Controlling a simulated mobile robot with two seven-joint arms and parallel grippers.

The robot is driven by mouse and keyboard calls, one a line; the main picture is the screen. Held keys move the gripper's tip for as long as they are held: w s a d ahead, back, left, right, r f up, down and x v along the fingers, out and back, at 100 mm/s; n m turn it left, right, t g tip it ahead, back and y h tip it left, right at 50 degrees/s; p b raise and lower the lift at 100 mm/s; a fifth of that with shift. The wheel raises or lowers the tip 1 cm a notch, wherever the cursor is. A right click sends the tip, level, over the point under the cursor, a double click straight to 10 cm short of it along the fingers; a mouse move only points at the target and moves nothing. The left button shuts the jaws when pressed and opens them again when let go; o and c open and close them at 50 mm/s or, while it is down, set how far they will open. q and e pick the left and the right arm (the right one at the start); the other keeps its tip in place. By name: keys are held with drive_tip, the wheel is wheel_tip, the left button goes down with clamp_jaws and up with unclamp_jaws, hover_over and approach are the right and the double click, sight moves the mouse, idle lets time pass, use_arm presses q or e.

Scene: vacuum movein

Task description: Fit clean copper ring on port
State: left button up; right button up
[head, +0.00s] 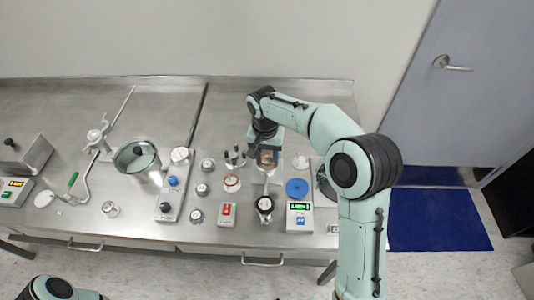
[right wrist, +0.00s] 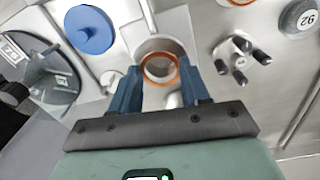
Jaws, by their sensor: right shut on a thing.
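In the head view the ring (head: 267,160) is partly hidden by the gripper. A second copper ring (head: 232,180) lies on a white round piece to the left. My left gripper is out of view; only part of that arm shows at lower left.
A blue disc (head: 297,187) and a gauge box with a green display (head: 300,217) stand to the right. Several black pegs (head: 235,156) stand close left.

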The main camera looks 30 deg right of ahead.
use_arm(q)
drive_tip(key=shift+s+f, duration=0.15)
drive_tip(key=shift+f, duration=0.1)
use_arm(e)
drive_tip(key=shift+f, duration=0.5)
drive_tip(key=o, duration=1.1)
drive_tip(key=shift+s, duration=0.1)
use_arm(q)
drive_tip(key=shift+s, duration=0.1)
use_arm(e)
drive_tip(key=shift+a, duration=0.15)
use_arm(q)
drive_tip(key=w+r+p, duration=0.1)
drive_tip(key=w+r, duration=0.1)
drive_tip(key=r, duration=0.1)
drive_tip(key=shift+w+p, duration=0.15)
drive_tip(key=shift+p, duration=0.25)
use_arm(e)
wheel_tip(320, 180, up, 14)
drive_tip(key=shift+f, duration=0.15)
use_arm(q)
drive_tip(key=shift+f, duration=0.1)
use_arm(e)
drive_tip(key=shift+f, duration=0.1)
